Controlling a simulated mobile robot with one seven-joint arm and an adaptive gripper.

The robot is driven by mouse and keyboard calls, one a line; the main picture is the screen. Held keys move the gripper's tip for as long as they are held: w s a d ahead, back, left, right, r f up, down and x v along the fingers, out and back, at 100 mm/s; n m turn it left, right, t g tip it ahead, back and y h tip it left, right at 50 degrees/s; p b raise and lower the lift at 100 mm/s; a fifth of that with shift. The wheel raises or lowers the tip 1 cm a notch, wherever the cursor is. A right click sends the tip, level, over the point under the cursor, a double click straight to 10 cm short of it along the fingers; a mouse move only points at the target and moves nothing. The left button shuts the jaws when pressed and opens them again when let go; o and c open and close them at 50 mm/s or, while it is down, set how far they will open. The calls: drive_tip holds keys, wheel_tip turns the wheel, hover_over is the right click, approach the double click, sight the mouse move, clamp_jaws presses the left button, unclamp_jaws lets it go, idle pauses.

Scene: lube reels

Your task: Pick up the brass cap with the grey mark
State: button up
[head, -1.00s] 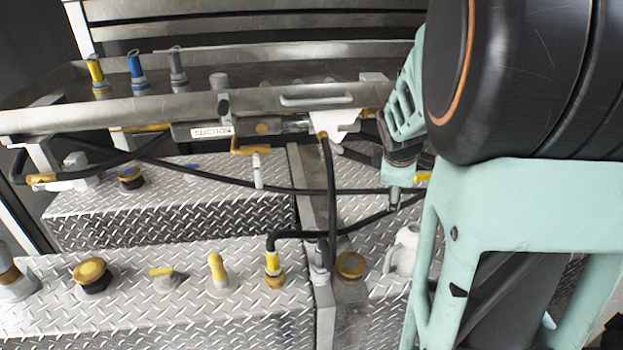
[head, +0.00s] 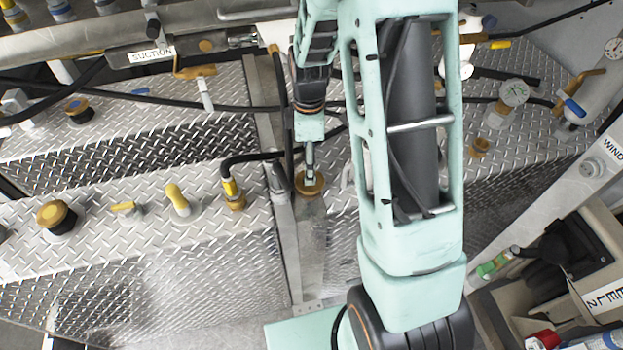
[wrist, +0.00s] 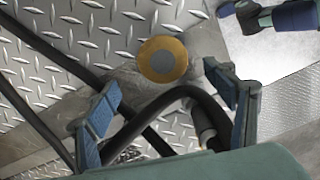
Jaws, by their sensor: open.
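A round brass cap (head: 310,184) sits on the narrow metal strip between the tread-plate boxes. In the wrist view the cap (wrist: 162,59) has a brass rim and a duller, greyish-tan centre. My gripper (head: 310,172) is above it in the head view and hides part of it. In the wrist view my open gripper (wrist: 162,80) has one finger on each side, left and right, with the cap beyond and between the tips.
A black hose (wrist: 150,112) crosses between the fingers in the wrist view. A hose with a yellow fitting (head: 234,192) stands just left of the cap. Other caps are a gold one (head: 56,214) and one with a blue mark (head: 77,108).

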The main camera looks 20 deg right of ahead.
sight(299, 181)
drive_tip(key=shift+s+a+f+p, duration=0.1)
drive_tip(key=shift+f+p, duration=0.25)
drive_tip(key=shift+f, duration=1.35)
drive_tip(key=shift+s+f+p, duration=0.1)
drive_tip(key=shift+f+p, duration=0.2)
drive_tip(key=shift+f, duration=1.35)
drive_tip(key=c, duration=1.3)
drive_tip(key=shift+r, duration=0.1)
